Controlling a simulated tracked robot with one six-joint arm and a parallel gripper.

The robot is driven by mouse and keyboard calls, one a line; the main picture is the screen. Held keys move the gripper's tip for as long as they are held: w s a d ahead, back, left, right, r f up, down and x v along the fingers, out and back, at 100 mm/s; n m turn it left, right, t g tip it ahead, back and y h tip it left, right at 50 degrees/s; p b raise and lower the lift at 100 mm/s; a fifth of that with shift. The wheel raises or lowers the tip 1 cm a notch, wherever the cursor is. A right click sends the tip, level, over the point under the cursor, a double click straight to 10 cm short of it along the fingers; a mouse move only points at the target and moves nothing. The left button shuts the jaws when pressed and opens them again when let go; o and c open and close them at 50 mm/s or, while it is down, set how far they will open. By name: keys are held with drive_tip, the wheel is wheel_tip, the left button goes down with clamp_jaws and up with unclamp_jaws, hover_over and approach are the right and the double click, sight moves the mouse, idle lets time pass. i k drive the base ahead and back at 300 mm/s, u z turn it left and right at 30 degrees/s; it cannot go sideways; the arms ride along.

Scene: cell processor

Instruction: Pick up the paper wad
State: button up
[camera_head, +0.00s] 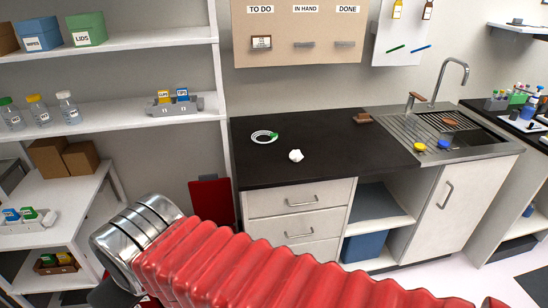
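The paper wad (295,156) is a small crumpled white ball. My gripper's fingers do not show.
A steel sink (450,130) with yellow and blue items at its edge is at the right. A brown block (363,118) lies at the counter's back. White shelves (120,112) with bottles and boxes stand left. Counter around the wad is clear.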

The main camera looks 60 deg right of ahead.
sight(296, 156)
drive_tip(key=u, duration=0.9)
drive_tip(key=k, duration=1.7)
drive_tip(key=z, duration=1.3)
drive_tip(key=i, duration=0.15)
drive_tip(key=z, duration=0.05)
